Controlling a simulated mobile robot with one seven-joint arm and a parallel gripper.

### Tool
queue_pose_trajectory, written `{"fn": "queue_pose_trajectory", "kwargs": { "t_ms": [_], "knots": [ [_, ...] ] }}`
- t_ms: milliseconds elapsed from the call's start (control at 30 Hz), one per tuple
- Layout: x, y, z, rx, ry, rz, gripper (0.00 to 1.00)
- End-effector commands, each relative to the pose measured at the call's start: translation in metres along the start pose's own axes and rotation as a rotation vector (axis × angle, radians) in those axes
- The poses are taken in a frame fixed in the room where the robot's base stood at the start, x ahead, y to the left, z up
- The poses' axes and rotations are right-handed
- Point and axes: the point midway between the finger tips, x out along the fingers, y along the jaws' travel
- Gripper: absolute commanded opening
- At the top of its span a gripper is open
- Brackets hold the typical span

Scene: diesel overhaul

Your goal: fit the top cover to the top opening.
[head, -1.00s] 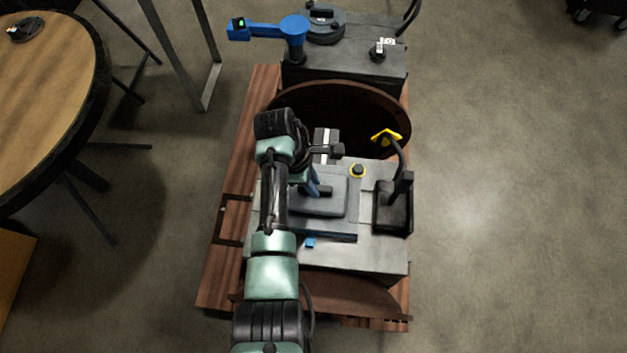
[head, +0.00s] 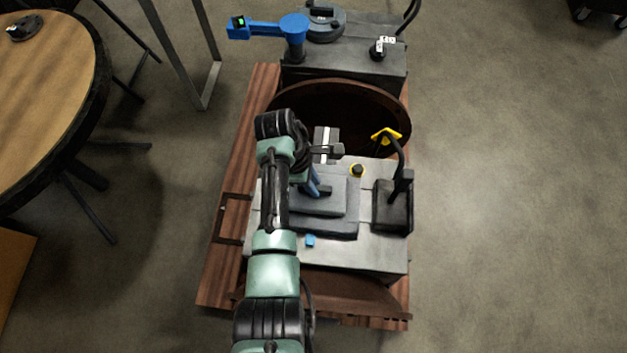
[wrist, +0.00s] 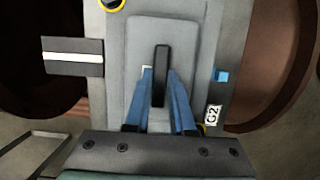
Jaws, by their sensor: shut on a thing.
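The top cover (head: 335,206) is a grey rounded plate with a black bar handle (wrist: 161,54). It lies over the top of the grey block (head: 375,252), roughly level and lined up with the raised rectangle beneath it. My gripper (wrist: 160,74) has its blue fingers on either side of the handle, shut on it; it also shows from above in the head view (head: 318,190). The top opening is hidden under the cover. I cannot tell whether the cover is fully seated or slightly above the surface.
A black box with a hose and yellow tip (head: 386,134) stands at the block's right. A small blue piece (head: 310,240) sits in front of the cover. A round table (head: 45,95) stands left.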

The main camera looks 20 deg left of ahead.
Motion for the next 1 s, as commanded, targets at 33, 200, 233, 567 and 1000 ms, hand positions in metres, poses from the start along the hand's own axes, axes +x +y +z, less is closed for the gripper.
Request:
{"fn": "queue_pose_trajectory", "kwargs": {
  "t_ms": [33, 200, 233, 567, 1000],
  "knots": [
    [-0.0002, 0.0015, 0.0000, 0.001, 0.000, 0.004, 0.00],
    [0.0028, 0.0016, -0.0008, 0.001, 0.000, 0.004, 0.00],
    [0.0033, 0.0016, -0.0010, 0.001, 0.000, 0.004, 0.00],
    [0.0090, 0.0017, -0.0026, 0.001, 0.000, 0.004, 0.00],
    [0.0091, 0.0014, -0.0027, 0.001, 0.001, 0.004, 0.00]
  ]
}}
